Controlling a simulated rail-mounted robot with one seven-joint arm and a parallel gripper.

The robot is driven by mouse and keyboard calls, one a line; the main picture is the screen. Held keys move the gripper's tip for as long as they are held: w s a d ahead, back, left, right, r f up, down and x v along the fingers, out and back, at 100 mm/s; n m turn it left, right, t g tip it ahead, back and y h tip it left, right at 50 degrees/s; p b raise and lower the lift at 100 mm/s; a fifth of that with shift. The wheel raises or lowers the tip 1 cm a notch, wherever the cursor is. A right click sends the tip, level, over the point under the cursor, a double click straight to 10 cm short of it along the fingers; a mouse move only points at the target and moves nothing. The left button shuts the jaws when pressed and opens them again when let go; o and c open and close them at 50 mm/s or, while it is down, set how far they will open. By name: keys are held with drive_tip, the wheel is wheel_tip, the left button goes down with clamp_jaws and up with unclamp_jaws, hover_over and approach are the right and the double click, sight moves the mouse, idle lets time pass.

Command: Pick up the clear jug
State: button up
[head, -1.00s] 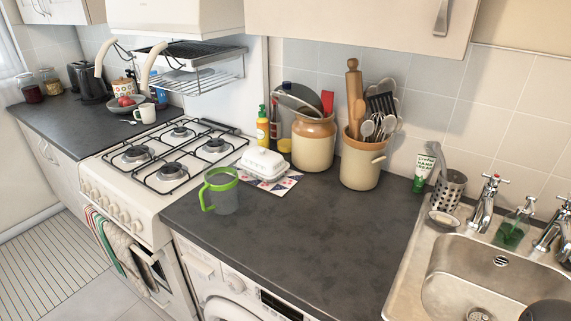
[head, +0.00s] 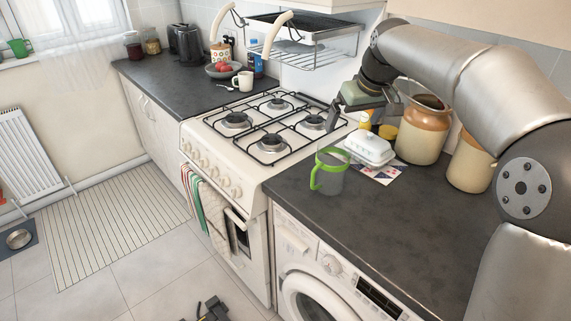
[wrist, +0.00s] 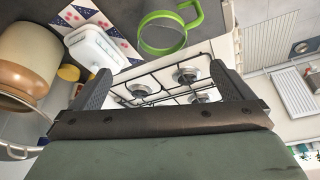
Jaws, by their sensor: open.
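The clear jug (head: 331,176) has a bright green rim and a green handle on its left side. It stands upright on the dark counter, close to the stove. In the wrist view the jug (wrist: 162,36) shows beyond the fingers, near the top middle, with its green handle to the right. My gripper (head: 333,113) is above the back right of the stove, up and behind the jug, apart from it. In the wrist view its two fingers (wrist: 160,88) are wide apart with nothing between them.
A white butter dish (head: 369,148) on a patterned mat (head: 391,175) sits right beside the jug. A tan and brown crock (head: 424,130) stands behind it. The stove (head: 268,125) is to the left. The counter's front right (head: 385,225) is clear.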

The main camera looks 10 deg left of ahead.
drive_tip(key=p, duration=0.1)
approach(338, 146)
wheel_tip(338, 146, down, 6)
drive_tip(key=s+a, duration=0.2)
drive_tip(key=shift+p+x, duration=0.9)
drive_tip(key=shift+x, duration=1.7)
drive_tip(key=c, duration=0.9)
